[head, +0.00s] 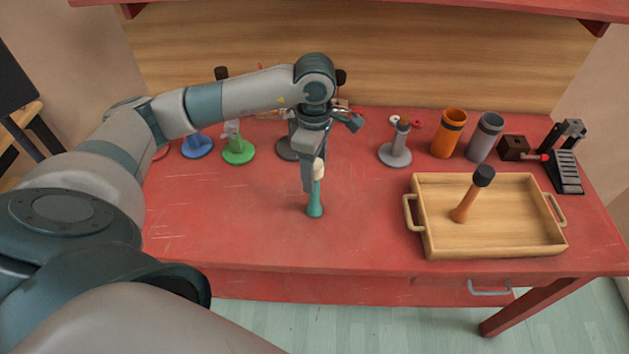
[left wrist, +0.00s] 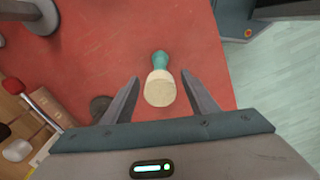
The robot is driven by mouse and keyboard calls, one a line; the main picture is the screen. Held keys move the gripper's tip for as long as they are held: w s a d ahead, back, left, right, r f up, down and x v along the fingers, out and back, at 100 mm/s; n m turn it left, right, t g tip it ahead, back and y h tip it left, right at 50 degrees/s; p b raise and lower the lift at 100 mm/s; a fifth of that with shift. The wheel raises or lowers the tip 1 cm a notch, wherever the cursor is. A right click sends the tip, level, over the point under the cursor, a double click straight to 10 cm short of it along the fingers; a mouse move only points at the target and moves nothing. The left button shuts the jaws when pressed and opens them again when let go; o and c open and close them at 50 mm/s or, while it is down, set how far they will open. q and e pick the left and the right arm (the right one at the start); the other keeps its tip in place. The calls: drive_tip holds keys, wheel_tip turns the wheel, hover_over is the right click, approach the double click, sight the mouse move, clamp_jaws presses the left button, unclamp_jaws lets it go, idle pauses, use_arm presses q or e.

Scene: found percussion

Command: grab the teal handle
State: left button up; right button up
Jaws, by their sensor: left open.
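The teal handle (head: 315,204) stands upright on the red table, with a cream-coloured head (head: 319,170) on top. My left gripper (head: 309,186) points down over it, and its fingers partly hide the head in the head view. In the left wrist view the cream head (left wrist: 160,90) lies between the two spread fingers of my left gripper (left wrist: 160,88), with a gap on each side. The teal handle (left wrist: 160,61) shows just beyond the head. The left gripper is open and holds nothing. My right gripper is not in view.
A wooden tray (head: 425,243) holding a black-headed orange mallet (head: 470,195) stands to the right. Behind are a green stand (head: 238,155), a blue stand (head: 197,149), a grey stand (head: 395,155), an orange cup (head: 448,135) and a grey cup (head: 485,138). The table's front is clear.

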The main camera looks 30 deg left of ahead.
use_arm(q)
clamp_jaws()
drive_tip(key=shift+r, duration=0.2)
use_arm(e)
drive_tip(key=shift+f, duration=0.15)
use_arm(q)
drive_tip(key=shift+r+b, duration=0.5)
drive_tip(key=shift+r, duration=0.05)
wheel_tip(320, 180, up, 2)
drive_tip(key=shift+w+r+b, duration=0.1)
drive_tip(key=shift+b, duration=0.55)
drive_tip(key=d+r+b, duration=0.3)
drive_tip(key=d+r, duration=0.4)
drive_tip(key=d, duration=0.4)
drive_tip(key=shift+d+r, duration=0.2)
drive_tip(key=shift+d, duration=0.15)
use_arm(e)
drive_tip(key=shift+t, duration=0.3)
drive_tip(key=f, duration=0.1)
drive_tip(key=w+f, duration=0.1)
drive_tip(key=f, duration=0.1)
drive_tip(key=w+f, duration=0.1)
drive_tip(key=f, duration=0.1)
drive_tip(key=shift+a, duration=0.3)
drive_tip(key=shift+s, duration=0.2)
